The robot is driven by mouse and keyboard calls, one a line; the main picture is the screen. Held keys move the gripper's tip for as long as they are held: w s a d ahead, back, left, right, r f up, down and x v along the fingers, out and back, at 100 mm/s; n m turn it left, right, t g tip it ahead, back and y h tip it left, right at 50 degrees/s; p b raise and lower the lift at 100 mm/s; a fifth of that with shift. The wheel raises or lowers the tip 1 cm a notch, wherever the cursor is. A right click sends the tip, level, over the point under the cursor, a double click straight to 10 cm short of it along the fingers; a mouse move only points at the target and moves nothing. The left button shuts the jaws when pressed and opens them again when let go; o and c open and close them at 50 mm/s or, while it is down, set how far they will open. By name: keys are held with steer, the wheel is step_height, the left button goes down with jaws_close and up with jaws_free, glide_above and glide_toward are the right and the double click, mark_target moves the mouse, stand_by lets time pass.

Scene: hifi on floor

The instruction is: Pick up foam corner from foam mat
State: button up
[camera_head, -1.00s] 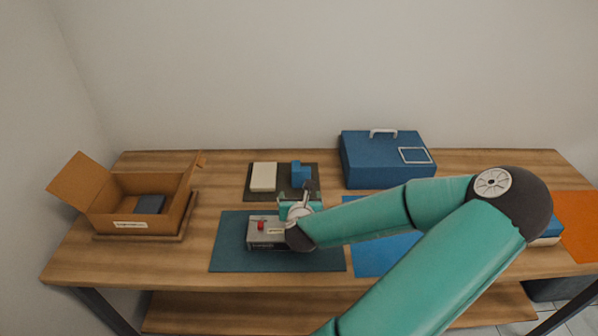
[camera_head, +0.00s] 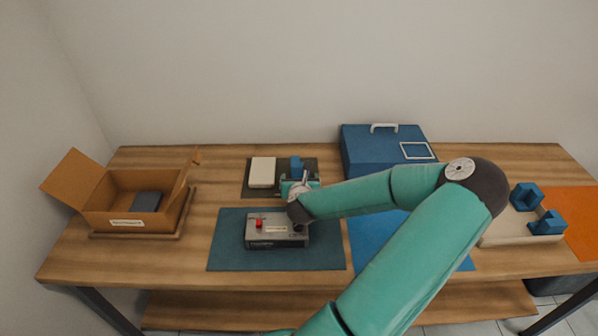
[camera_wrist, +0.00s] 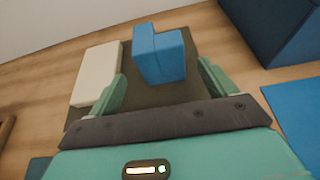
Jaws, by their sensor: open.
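The blue foam corner (camera_wrist: 160,55) stands on the dark foam mat (camera_wrist: 192,92) in the wrist view, between and a little beyond my open fingers. In the head view, the foam corner (camera_head: 296,165) is partly hidden behind my gripper (camera_head: 300,185), at the right part of the mat (camera_head: 250,190). In the wrist view, my gripper (camera_wrist: 165,90) is open and empty, with one green finger at each side. I cannot tell whether the fingers touch the corner.
A cream block (camera_head: 262,172) lies on the mat left of the corner. A grey device with a red knob (camera_head: 276,231) sits on a teal mat below my wrist. A blue case (camera_head: 370,150) stands to the right. An open cardboard box (camera_head: 110,215) is at far left.

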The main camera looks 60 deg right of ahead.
mark_target(300, 174)
steer(key=x, duration=0.5)
steer(key=shift+s, duration=0.15)
steer(key=shift+c, duration=0.2)
steer(key=c, duration=1)
steer(key=shift+r, duration=0.1)
